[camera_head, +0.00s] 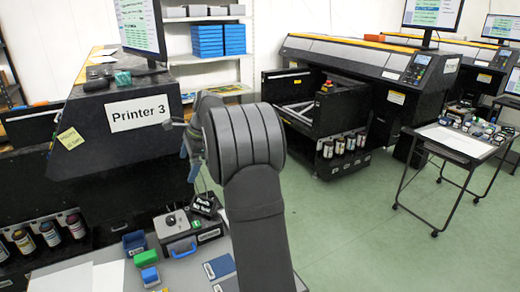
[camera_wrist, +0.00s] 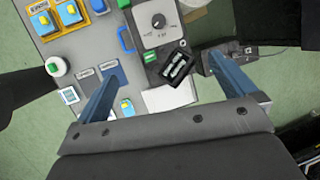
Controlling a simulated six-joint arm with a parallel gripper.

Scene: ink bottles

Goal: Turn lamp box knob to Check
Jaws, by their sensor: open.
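The lamp box shows in the head view (camera_head: 177,226) as a grey box with a blue handle on the front bench, and in the wrist view (camera_wrist: 140,30) near the top. In the head view the knob (camera_head: 170,219) is a small dark spot on the box top. My gripper (camera_wrist: 163,68) is open and empty, its two blue fingers wide apart above the bench and clear of the knob. In the head view my arm hides most of the gripper.
Blue and green blocks (camera_head: 146,258) and a dark blue booklet (camera_head: 219,266) lie on the bench. Ink bottles (camera_head: 49,233) stand in a rack at left. Printer 3 (camera_head: 140,114) rises behind.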

